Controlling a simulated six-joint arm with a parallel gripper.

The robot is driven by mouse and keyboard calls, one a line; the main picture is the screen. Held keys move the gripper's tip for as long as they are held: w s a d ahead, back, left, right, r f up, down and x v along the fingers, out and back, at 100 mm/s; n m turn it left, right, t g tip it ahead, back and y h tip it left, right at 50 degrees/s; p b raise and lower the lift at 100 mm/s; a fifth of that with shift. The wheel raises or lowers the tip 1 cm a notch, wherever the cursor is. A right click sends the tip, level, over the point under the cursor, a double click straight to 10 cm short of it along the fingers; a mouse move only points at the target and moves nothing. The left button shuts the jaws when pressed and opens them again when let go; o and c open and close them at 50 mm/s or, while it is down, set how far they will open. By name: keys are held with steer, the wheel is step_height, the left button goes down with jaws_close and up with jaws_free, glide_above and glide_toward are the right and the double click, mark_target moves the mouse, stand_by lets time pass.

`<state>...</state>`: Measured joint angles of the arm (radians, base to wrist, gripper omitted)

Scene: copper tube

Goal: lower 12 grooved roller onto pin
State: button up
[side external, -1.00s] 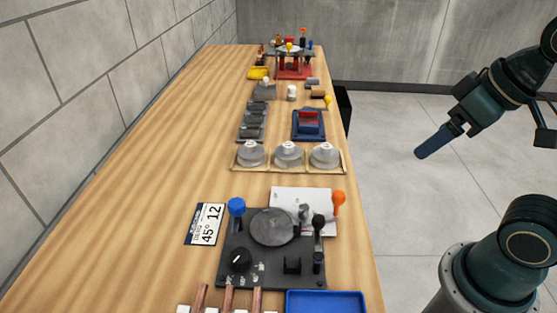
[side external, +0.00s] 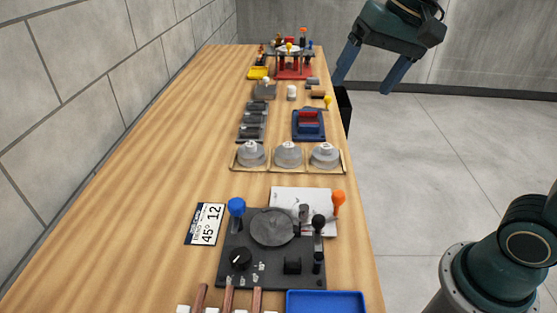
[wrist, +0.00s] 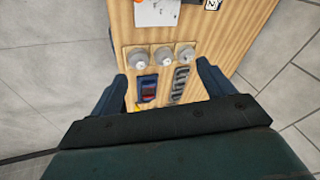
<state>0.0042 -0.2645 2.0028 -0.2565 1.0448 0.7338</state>
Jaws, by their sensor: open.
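Three grey grooved rollers with white tops, the left (side external: 250,158), middle (side external: 288,158) and right (side external: 325,157), sit on a tan tray (side external: 240,170). Their labels are too small to read. They also show between my fingers in the wrist view, the middle one (wrist: 163,58) near its centre. My gripper (side external: 362,88) is open and empty, raised near the table's right edge, apart from the rollers. It also shows in the wrist view (wrist: 162,82). A dark bending plate (side external: 240,215) carries a round grey disc (side external: 272,227); I cannot make out a bare pin. A card (side external: 206,224) reads 45° and 12.
Blue-knobbed (side external: 237,206) and orange-knobbed (side external: 339,198) handles stand at the plate. Copper tubes (side external: 228,298) and a blue tray (side external: 325,302) lie in front. A dark die rack (side external: 252,122) and a blue-red block (side external: 308,125) stand behind the rollers. The table's left side is clear.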

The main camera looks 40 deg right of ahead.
steer(key=w+a+m+g, duration=0.1)
steer(key=w+m, duration=0.2)
steer(key=w, duration=0.5)
steer(key=m+g, duration=0.3)
steer(key=m, duration=0.6)
glide_above(251, 143)
steer(key=d, duration=0.2)
step_height(251, 143, down, 13)
steer(key=shift+a, duration=0.15)
steer(key=shift+s+f, duration=0.1)
steer(key=shift+f, duration=0.05)
steer(key=shift+a+f, duration=0.2)
steer(key=shift+f, duration=1.2)
steer(key=shift+a+f, duration=0.25)
steer(key=shift+f, duration=1.15)
steer(key=shift+a+f, duration=0.2)
steer(key=shift+f, duration=1.2)
steer(key=shift+f, duration=0.1)
steer(key=shift+a+f, duration=0.2)
steer(key=shift+f, duration=1.05)
steer(key=shift+a+f, duration=0.15)
steer(key=shift+f, duration=1.05)
